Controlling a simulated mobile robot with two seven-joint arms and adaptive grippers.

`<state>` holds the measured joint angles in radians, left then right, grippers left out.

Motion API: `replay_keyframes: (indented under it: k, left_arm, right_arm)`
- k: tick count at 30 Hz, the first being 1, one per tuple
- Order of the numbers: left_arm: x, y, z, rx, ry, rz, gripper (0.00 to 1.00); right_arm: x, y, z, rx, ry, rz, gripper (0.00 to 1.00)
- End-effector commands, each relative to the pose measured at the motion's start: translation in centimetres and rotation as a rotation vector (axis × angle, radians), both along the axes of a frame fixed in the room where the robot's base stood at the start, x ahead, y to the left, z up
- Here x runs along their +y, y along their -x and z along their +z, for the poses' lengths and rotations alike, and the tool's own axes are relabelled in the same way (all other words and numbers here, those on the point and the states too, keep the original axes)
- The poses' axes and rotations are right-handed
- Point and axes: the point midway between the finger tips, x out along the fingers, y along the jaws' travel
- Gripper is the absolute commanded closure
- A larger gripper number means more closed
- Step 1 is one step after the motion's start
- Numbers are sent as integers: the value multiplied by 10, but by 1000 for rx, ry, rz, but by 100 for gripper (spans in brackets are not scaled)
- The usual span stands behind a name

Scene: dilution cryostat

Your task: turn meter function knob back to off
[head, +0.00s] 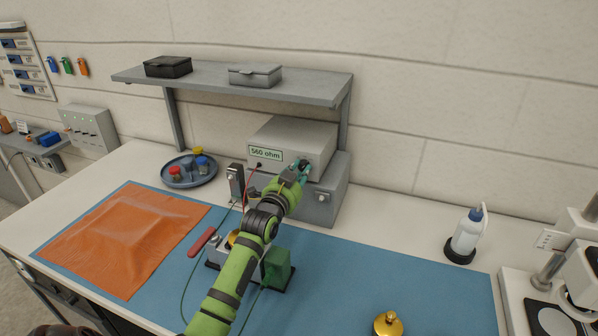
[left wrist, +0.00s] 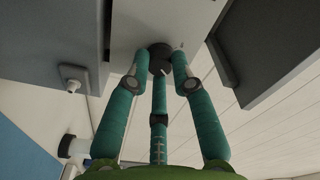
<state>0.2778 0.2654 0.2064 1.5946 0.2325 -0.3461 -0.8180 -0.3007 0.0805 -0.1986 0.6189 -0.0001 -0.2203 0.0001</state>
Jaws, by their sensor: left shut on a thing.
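The meter (head: 297,142) is a light grey box with a display reading "560 ohm". It sits on a darker grey box under the shelf. Its dark round function knob (left wrist: 160,58) shows in the left wrist view on the meter's front face. My left gripper (head: 303,166) is at the right part of the meter's front. In the left wrist view its teal fingers (left wrist: 162,72) are closed around the knob. In the head view the gripper covers most of the knob, and its pointer setting cannot be read. My right gripper is not seen.
A grey shelf (head: 230,84) overhangs the meter. A round tray (head: 189,182) with small coloured items is to the left. An orange cloth (head: 125,235) lies on the blue mat (head: 345,275). A brass piece (head: 387,324) stands at the front, a wash bottle (head: 467,232) at right.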

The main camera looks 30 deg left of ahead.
Motion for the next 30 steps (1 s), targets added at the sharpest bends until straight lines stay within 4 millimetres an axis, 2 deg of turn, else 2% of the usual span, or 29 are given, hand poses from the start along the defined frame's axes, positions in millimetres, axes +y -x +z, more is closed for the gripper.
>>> replay_keyframes:
  k: [30]
  left_arm:
    - [0, 0, 3, -224, 910, -1, 100]
  right_arm:
    - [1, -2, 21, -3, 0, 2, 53]
